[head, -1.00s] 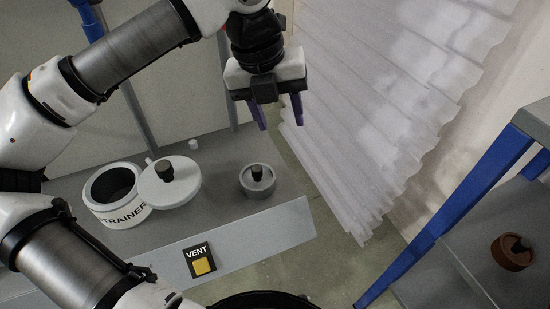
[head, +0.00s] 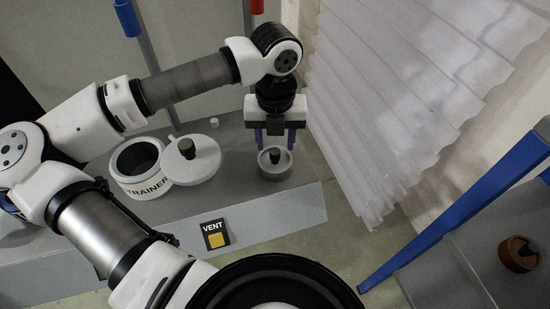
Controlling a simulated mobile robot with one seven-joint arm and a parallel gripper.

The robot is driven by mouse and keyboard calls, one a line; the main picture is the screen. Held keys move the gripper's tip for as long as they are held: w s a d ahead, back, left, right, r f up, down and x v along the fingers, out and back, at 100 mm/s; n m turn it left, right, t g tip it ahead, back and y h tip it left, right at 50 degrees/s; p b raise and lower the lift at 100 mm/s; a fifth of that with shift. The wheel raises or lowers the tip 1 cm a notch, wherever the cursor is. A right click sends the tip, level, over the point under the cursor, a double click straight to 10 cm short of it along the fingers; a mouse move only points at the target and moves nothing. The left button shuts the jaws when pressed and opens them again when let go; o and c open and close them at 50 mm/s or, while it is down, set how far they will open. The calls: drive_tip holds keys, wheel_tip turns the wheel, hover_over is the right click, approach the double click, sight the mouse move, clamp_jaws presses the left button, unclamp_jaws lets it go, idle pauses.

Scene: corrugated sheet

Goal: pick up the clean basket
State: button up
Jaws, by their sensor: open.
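A small round grey basket (head: 275,171) with a dark knob in its middle stands near the right end of the grey bench, and I take it to be the clean basket. My gripper (head: 275,147) points down directly over it, with its purple fingers apart on either side of the knob. The fingertips are at about the height of the knob and the basket's far rim; I cannot tell whether they touch.
A brown round basket (head: 518,258) with a dark knob sits on a grey surface at the right. A blue post (head: 440,225) edges that surface. A corrugated translucent sheet (head: 370,110) hangs right of the bench. A VENT panel (head: 215,234) is on the bench front.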

sight(275, 151)
drive_tip(key=shift+f+p, duration=0.3)
drive_tip(key=shift+f, duration=1.25)
drive_tip(key=shift+c, duration=0.5)
clamp_jaws()
